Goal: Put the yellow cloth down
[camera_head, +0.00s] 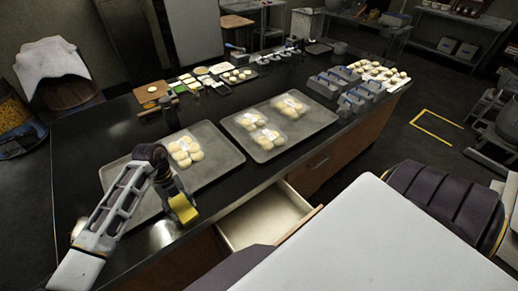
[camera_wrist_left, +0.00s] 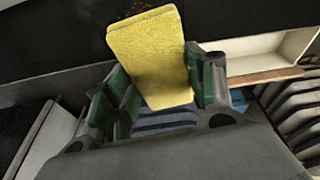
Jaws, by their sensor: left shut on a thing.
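The yellow cloth (camera_head: 183,208) is a folded, thick pad. It hangs from my left gripper (camera_head: 174,190) near the front edge of the black counter, beside the open drawer. In the left wrist view the cloth (camera_wrist_left: 150,58) stands between the green-padded fingers of my left gripper (camera_wrist_left: 160,90), which is shut on it. I cannot tell from these views whether the cloth touches the counter. My right gripper is not in view.
The open drawer (camera_head: 262,217) juts out below the counter edge. Two grey trays with buns, a left one (camera_head: 212,137) and a middle one (camera_head: 318,115), lie on the black counter (camera_head: 85,170). Blue-grey containers (camera_head: 325,82) stand farther right. Some bare counter shows at the front left.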

